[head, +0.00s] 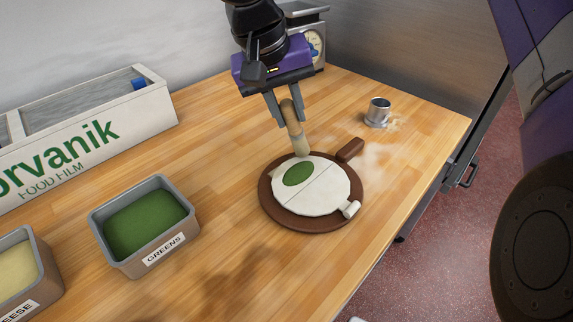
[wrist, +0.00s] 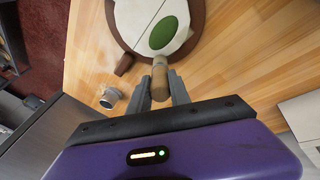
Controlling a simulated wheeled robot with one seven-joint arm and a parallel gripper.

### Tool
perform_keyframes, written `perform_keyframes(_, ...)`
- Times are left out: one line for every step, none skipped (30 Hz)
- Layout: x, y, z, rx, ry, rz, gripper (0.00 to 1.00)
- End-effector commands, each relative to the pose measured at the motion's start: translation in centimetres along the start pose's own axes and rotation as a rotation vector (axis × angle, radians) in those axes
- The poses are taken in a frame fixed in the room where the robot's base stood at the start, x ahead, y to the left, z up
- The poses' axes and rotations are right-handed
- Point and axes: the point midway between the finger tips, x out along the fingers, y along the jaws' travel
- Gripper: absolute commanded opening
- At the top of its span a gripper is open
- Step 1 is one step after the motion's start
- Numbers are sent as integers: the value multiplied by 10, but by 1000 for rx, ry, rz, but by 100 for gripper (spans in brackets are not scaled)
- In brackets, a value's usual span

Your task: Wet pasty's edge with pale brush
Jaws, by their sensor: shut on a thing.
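My gripper (head: 290,116) is shut on the pale brush (head: 296,134), a wooden-handled brush pointing down. In the wrist view the brush (wrist: 160,78) sits between the fingers. The pasty (head: 318,194) is a flat, open white dough round with a line across its middle and a green oval of filling (head: 299,174) on its left half. It lies on a round brown board (head: 268,208). The brush's lower end is at the pasty's far edge; I cannot tell whether it touches. The wrist view shows part of the pasty (wrist: 135,18) at the top.
A small metal cup (head: 378,111) stands right of the board's handle (head: 350,149). A small white piece (head: 350,209) is at the board's lower right. The greens tub (head: 125,262), cheese tub (head: 48,282) and film box (head: 160,110) are left; a scale (head: 316,45) stands behind.

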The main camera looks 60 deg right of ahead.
Motion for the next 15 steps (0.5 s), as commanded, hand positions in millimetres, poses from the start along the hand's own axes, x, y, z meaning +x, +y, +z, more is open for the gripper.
perform_keyframes(-1, -4, 3, -3, 0, -1, 0)
perform_keyframes(-2, -6, 4, -4, 0, -1, 0)
perform_keyframes(-3, -8, 6, -3, 0, -1, 0)
perform_keyframes(-4, -10, 8, -4, 0, -1, 0)
perform_keyframes(-5, -12, 9, -4, 0, -1, 0)
perform_keyframes(-6, -14, 11, -4, 0, -1, 0)
perform_keyframes(-7, -16, 12, -3, 1, -1, 0)
perform_keyframes(-8, -18, 14, -3, 1, -1, 0)
perform_keyframes(-9, -20, 16, -4, 1, -1, 0)
perform_keyframes(-10, -22, 17, -5, 1, -1, 0)
perform_keyframes(-11, -24, 18, -5, 1, -1, 0)
perform_keyframes(-13, -27, 20, -5, 1, -1, 0)
perform_keyframes(-14, -28, 22, -5, 2, -1, 0)
perform_keyframes(-15, -30, 23, -6, 3, -1, 0)
perform_keyframes(-16, -32, 24, -6, 4, -1, 0)
